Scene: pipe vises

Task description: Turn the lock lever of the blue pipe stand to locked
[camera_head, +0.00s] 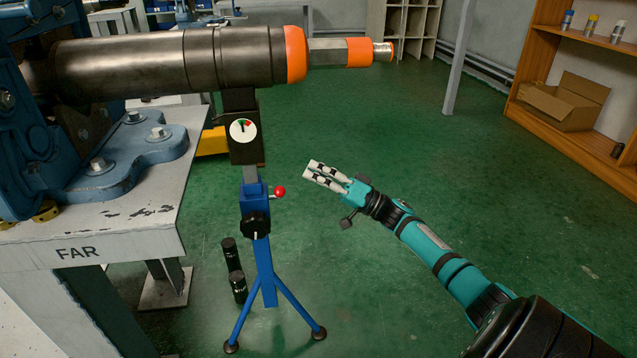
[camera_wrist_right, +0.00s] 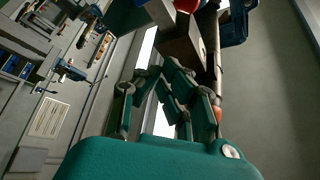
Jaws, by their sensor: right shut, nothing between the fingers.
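The blue pipe stand (camera_head: 262,262) stands upright on its legs on the green floor, left of centre in the head view. Its lock lever (camera_head: 279,191) ends in a red ball and points out to the right from the blue collar. My right gripper (camera_head: 310,172) is to the right of the red ball and apart from it, slightly higher in the picture. It is shut and empty, with its fingers pointing left toward the stand. My left gripper is not in view.
A thick steel pipe (camera_head: 150,65) with orange bands extends above the stand. A dial gauge (camera_head: 243,130) and a black knob (camera_head: 256,226) are on the stand. A bench marked FAR (camera_head: 110,250) is at left. Black cylinders (camera_head: 238,287) stand nearby. Floor at right is clear.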

